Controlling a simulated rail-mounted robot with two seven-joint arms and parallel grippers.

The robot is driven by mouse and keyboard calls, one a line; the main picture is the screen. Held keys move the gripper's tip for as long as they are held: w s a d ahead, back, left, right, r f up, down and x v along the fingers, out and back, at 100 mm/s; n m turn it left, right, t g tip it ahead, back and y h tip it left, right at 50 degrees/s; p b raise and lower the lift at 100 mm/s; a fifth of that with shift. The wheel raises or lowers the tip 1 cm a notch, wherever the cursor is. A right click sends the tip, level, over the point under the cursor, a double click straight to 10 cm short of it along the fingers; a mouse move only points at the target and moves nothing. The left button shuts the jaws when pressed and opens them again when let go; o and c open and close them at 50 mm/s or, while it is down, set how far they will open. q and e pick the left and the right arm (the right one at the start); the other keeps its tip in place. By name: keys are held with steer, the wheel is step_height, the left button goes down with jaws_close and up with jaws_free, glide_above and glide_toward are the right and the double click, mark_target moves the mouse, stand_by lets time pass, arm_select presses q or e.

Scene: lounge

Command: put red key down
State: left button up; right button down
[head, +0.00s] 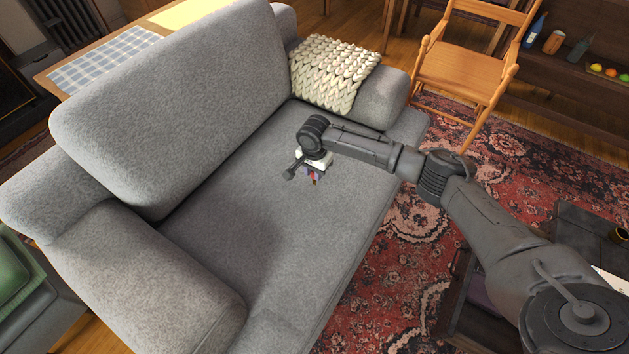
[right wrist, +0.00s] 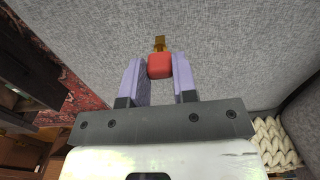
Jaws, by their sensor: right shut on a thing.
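The red key (right wrist: 160,66) shows in the right wrist view, with a red head and a brass-coloured shaft pointing away from the gripper. My right gripper (right wrist: 159,72) is shut on the red head, one pale purple finger on each side. In the head view the right gripper (head: 312,178) is over the seat of the grey sofa (head: 240,190), and the key is only a tiny patch there. I cannot tell whether the key touches the seat. My left gripper is not in view.
A cream knitted throw (head: 333,72) lies over the sofa's far corner and armrest. A wooden chair (head: 465,70) stands beyond on the red patterned rug (head: 400,240). A dark low table (head: 580,225) is at the right. The seat around the gripper is clear.

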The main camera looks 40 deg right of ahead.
steer(key=shift+f+b, duration=1.55)
steer(key=shift+f, duration=0.45)
steer(key=c, duration=1.4)
jaws_free()
steer(key=o, duration=0.5)
steer(key=shift+f, duration=0.1)
